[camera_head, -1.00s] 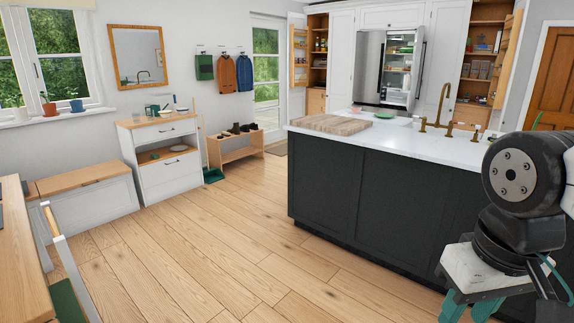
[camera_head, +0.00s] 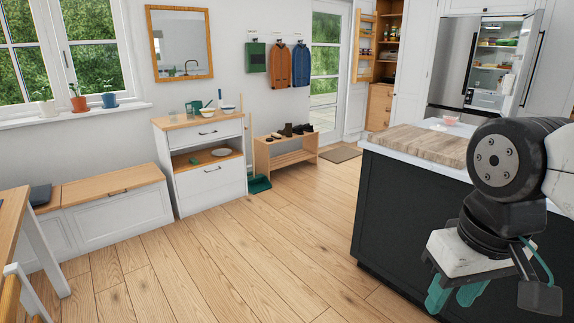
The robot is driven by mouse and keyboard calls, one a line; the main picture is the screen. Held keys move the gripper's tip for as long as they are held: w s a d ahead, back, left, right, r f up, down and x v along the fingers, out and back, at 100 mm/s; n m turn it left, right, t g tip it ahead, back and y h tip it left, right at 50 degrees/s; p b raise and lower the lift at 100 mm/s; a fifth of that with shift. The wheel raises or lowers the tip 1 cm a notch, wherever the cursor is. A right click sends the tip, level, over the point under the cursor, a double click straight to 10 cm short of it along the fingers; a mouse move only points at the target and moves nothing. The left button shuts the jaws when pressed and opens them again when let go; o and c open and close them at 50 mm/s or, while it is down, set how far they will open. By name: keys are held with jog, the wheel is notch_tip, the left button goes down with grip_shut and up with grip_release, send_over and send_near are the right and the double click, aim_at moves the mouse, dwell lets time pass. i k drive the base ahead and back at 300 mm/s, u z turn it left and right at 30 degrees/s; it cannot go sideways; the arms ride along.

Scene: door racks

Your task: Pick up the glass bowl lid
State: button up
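I cannot make out a glass bowl lid for certain in this view. A small pinkish, see-through bowl-like item (camera_head: 450,118) stands on the kitchen island beyond the wooden board; whether it has a lid is too small to tell. A small bowl (camera_head: 207,112) sits on top of the white dresser, and a pale round dish (camera_head: 221,152) lies in the dresser's open shelf. My gripper (camera_head: 456,297) hangs at the lower right, in front of the dark island and far from these things. Its teal fingers are apart with nothing visible between them.
The dark island (camera_head: 400,215) with a wooden board (camera_head: 425,144) fills the right. The white dresser (camera_head: 205,185) and a low white bench (camera_head: 110,210) line the left wall. A table (camera_head: 12,215) stands at left. The wooden floor between is clear. An open fridge (camera_head: 490,65) is behind.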

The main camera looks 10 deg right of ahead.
aim_at(448, 120)
jog(key=u, duration=0.1)
jog(key=i, duration=4.45)
jog(key=z, duration=0.15)
jog(key=i, duration=1.8)
jog(key=z, duration=0.65)
jog(key=i, duration=0.9)
jog(key=z, duration=1.6)
jog(key=i, duration=0.8)
jog(key=z, duration=1.25)
jog(key=i, duration=0.8)
jog(key=z, duration=0.3)
